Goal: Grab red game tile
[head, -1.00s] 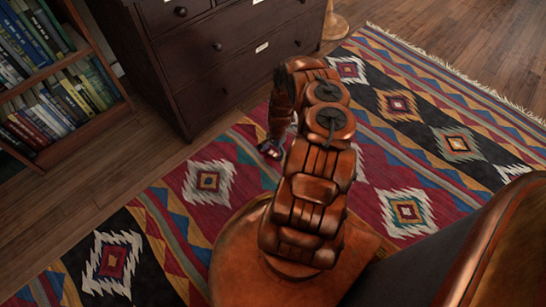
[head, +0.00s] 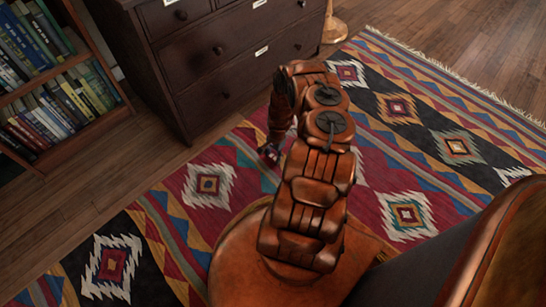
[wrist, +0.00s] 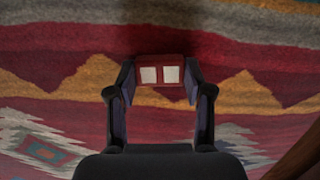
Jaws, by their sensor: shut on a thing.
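The red game tile (wrist: 160,64) is a small red block with two pale squares on its face. In the wrist view it sits between the two dark fingertips of my gripper (wrist: 160,84), which are shut on its left and right sides. In the head view my gripper (head: 270,152) is low over the patterned rug (head: 208,186), left of my arm. The tile is too small and too much covered there to make out clearly. I cannot tell whether the tile still touches the rug.
A dark wooden chest of drawers (head: 222,70) stands just behind my gripper. A bookcase (head: 60,95) full of books is at the far left. A round golden base (head: 335,28) stands beyond the chest. The rug to the right is clear.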

